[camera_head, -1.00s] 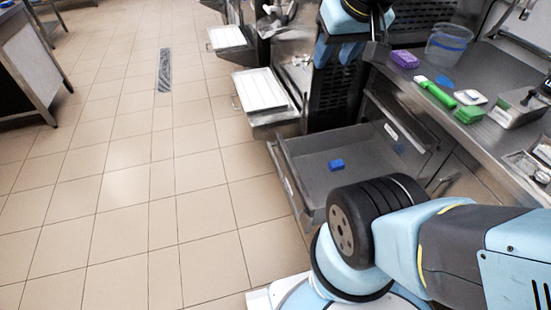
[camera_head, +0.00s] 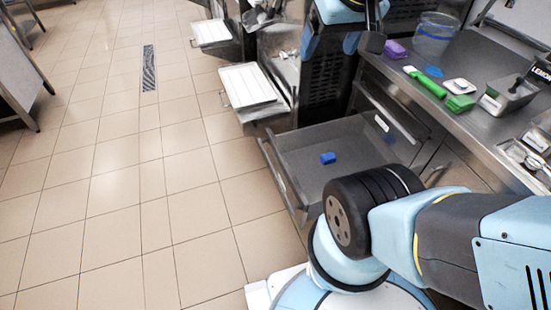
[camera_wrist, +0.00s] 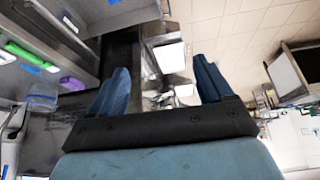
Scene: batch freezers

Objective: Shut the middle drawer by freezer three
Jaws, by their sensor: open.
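An open steel drawer (camera_head: 283,178) sticks out from under the counter in the head view, with a small blue block (camera_head: 327,158) inside. A closed drawer front with a white label (camera_head: 382,123) shows above and behind it. My arm hides the drawer's near right part. My gripper (camera_wrist: 160,85) is open and empty in the wrist view, its two blue fingers spread apart. In the head view the gripper end is at the top, above and beyond the drawer, and partly cut off. It does not appear to touch the drawer.
The counter (camera_head: 465,130) on the right carries a clear tub (camera_head: 435,38), a purple block (camera_head: 396,49), a green-handled tool (camera_head: 428,83) and steel pans. Freezers with white trays (camera_head: 247,86) stand beyond the drawer. The tiled floor (camera_head: 130,200) to the left is clear.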

